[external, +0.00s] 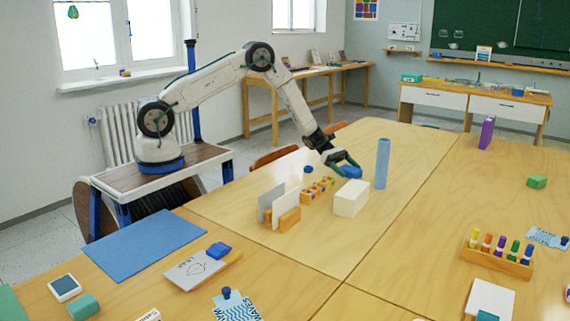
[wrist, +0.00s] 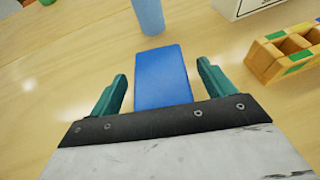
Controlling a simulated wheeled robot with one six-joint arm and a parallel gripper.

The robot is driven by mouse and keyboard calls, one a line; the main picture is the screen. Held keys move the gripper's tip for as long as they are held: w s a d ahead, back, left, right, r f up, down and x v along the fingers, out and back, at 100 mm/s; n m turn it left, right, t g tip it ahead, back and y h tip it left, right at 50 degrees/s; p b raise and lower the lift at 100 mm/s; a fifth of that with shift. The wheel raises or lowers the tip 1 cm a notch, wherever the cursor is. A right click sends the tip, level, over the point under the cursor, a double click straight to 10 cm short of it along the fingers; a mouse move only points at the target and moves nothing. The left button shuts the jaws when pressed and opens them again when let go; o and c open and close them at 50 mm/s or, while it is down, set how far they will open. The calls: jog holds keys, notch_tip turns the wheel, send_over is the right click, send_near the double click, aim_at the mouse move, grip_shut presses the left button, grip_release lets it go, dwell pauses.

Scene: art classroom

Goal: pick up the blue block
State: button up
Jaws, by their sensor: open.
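The blue block (wrist: 162,76) lies between the two green fingers of my gripper (wrist: 160,88) in the wrist view, with a gap on each side. In the external view the blue block (external: 351,172) shows on the table just beside the fingers of my gripper (external: 345,168). The gripper is open and reaches down to the table. The near end of the block is hidden by the gripper body in the wrist view.
A blue cylinder (external: 382,163) stands close by on the right. A white box (external: 351,198) stands in front of the block. A wooden holder (external: 318,190) is to the left; it also shows in the wrist view (wrist: 262,62).

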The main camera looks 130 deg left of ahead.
jog(key=shift+w+f, duration=0.2)
jog(key=shift+w, duration=0.25)
jog(key=c, duration=1.1)
jog(key=shift+r, duration=0.15)
